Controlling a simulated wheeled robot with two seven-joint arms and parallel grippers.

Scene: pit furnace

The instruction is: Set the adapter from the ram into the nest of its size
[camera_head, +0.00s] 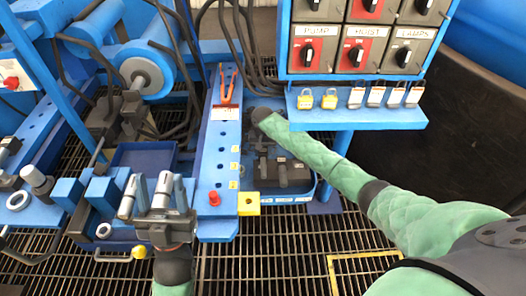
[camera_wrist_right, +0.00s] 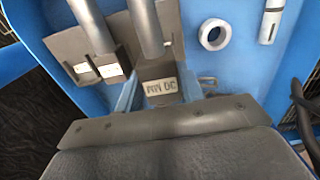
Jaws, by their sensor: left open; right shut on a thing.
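In the right wrist view my right gripper (camera_wrist_right: 158,92) is shut on a grey piece with a lettered plate (camera_wrist_right: 161,86), probably the adapter. The lettering is upside down and its size is hard to read. Grey rods (camera_wrist_right: 146,25) and another grey block with pale labels (camera_wrist_right: 97,52) are close by. I cannot tell whether the held piece touches them. In the head view my left gripper (camera_head: 161,192) is open, pointing up among bright cylinders at the blue fixture (camera_head: 102,192). I cannot make out the right fingertips there. The ram and nest are not clearly identifiable.
The wrist view shows a pale ring (camera_wrist_right: 214,34) and white-tipped cylinder (camera_wrist_right: 270,20) on blue. The switch panel (camera_head: 350,40) and padlock shelf (camera_head: 358,118) are above my right arm.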

